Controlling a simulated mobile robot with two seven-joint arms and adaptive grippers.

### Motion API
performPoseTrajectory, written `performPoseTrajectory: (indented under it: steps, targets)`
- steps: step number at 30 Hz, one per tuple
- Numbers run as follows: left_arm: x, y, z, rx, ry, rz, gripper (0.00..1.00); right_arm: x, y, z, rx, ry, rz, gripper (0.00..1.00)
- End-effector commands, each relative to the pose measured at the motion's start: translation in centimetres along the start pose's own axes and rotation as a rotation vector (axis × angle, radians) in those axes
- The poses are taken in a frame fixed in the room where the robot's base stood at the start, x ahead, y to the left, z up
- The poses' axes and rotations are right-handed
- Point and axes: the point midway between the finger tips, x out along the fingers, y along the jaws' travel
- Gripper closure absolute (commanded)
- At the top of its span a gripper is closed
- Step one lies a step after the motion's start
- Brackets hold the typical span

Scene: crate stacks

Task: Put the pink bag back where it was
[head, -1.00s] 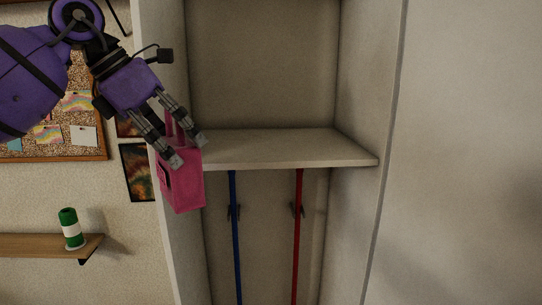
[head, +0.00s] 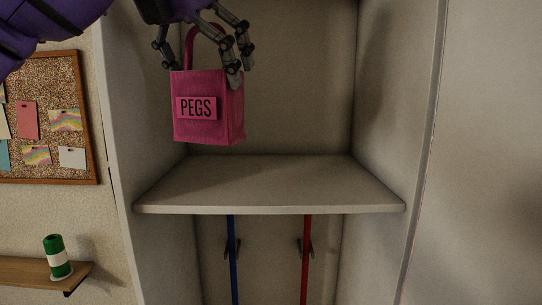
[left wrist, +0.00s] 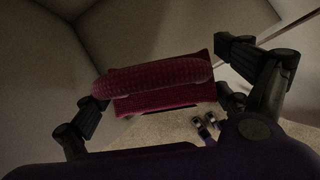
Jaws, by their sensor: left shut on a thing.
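The pink bag (head: 208,118), labelled PEGS, hangs upright from my left gripper (head: 204,68) in the head view. The gripper is shut on the bag's handle (head: 192,40). The bag is in front of the upper compartment, above the pale shelf (head: 270,187), toward its left side. In the picture its bottom shows above the shelf's back left corner, and it looks clear of the board. In the left wrist view the bag (left wrist: 155,100) and its handle lie between my fingers. My right gripper is not in view.
The cupboard's left wall (head: 145,110) and right wall (head: 392,110) flank the shelf. The shelf top is bare. Below it hang a blue pole (head: 233,260) and a red pole (head: 305,260). A green and white can (head: 57,258) stands on a wooden ledge at left.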

Motion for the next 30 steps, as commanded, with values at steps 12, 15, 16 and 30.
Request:
performPoseTrajectory:
  steps: [12, 15, 16, 30]
  targets:
    - [8.6, -6.1, 2.3, 0.002, 0.001, -0.002, 0.54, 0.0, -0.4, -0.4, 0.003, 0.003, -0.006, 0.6]
    - [9.9, -6.8, 2.3, 0.001, 0.0, -0.002, 0.54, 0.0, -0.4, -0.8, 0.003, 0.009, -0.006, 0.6]
    - [10.2, -6.9, 2.3, 0.001, -0.001, -0.001, 0.54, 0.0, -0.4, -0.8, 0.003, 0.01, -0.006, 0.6]
    - [14.2, -7.7, 0.7, 0.001, -0.004, -0.001, 0.54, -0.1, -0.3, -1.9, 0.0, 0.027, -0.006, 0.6]
